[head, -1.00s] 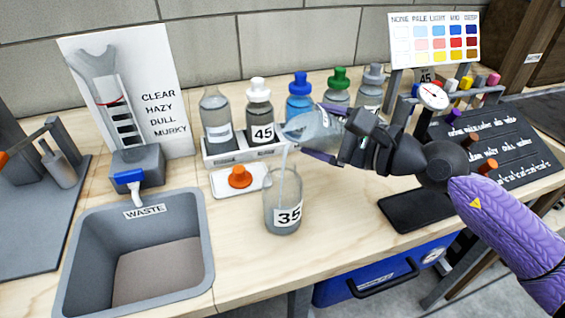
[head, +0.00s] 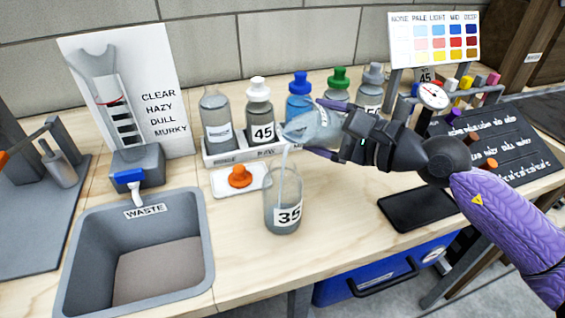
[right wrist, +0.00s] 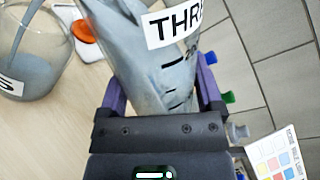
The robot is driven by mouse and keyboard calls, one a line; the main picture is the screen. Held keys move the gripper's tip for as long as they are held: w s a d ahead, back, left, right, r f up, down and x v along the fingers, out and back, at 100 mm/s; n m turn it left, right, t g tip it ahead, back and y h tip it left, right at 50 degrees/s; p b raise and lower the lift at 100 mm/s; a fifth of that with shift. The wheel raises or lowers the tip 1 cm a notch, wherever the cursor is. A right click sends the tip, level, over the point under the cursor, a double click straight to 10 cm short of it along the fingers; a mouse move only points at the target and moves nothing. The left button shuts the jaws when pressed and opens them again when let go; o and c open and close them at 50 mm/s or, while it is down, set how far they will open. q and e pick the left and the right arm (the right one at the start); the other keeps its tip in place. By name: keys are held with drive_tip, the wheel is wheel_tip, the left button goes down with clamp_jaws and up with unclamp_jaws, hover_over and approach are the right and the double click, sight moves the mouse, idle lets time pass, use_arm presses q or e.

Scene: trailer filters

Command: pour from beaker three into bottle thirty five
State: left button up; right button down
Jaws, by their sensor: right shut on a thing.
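My right gripper (head: 338,135) is shut on beaker three (head: 312,127), a clear vessel whose label reads "THR" in the right wrist view (right wrist: 172,25). The beaker is tilted with its mouth to the left, and grey liquid runs from it in a thin stream. The stream falls into an open clear glass vessel labelled 35 (head: 283,212), which stands upright on the bench and holds some grey liquid. It also shows at the left of the right wrist view (right wrist: 35,70). The held beaker's mouth is above vessel 35, apart from it. My left gripper is not in view.
A rack (head: 222,158) behind holds several bottles, the leftmost uncapped. An orange stopper (head: 240,176) lies on a white tray. A waste basin (head: 200,240) is at left, a black pad (head: 415,210) at right. Bench in front of the rack is mostly clear.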

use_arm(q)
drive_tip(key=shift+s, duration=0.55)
use_arm(e)
drive_tip(key=shift+n, duration=0.4)
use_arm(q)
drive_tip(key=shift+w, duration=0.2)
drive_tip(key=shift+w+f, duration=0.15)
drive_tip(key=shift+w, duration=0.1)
use_arm(e)
drive_tip(key=shift+f+n, duration=0.1)
drive_tip(key=shift+n, duration=0.2)
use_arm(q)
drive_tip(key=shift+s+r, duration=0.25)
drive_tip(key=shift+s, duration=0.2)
use_arm(e)
drive_tip(key=shift+r, duration=0.2)
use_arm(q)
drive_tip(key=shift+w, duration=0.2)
use_arm(e)
drive_tip(key=shift+r+n, duration=0.15)
drive_tip(key=shift+n, duration=0.25)
drive_tip(key=shift+r, duration=0.1)
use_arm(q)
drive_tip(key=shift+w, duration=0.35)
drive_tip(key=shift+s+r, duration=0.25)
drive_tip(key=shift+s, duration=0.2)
use_arm(e)
drive_tip(key=shift+r+n, duration=0.15)
drive_tip(key=shift+n, duration=0.15)
